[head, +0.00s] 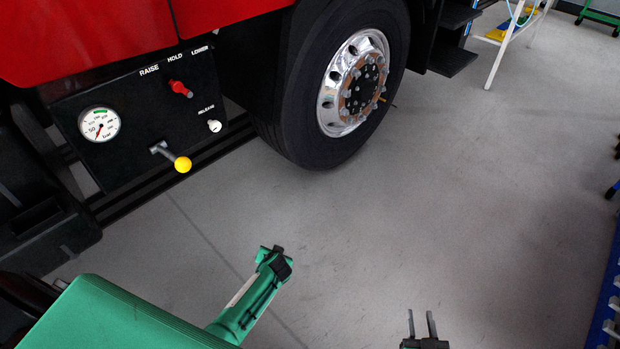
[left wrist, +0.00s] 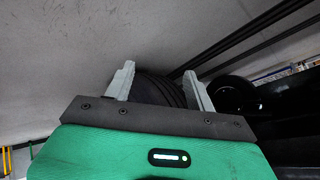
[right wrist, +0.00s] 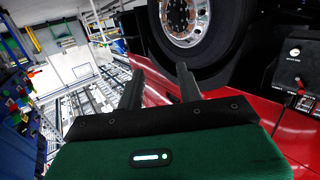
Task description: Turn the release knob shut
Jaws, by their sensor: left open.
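The release knob (head: 214,126) is small and white, on the right part of the black control panel (head: 130,172) in the head view, below its RELEASE label. It also shows at the right edge of the right wrist view (right wrist: 295,52). How far it is turned cannot be made out. My left gripper (left wrist: 160,71) is open and empty, its two grey fingers apart; in the head view its arm is low, below and apart from the panel. My right gripper (head: 421,325) is open and empty at the bottom of the head view, far from the knob.
The panel also bears a red knob (head: 180,89), a yellow-ball lever (head: 182,164) and a pressure gauge (head: 99,124). A truck wheel (head: 352,82) stands right of it. A blue rack (head: 606,290) is at the right edge. The grey floor (head: 440,200) between is clear.

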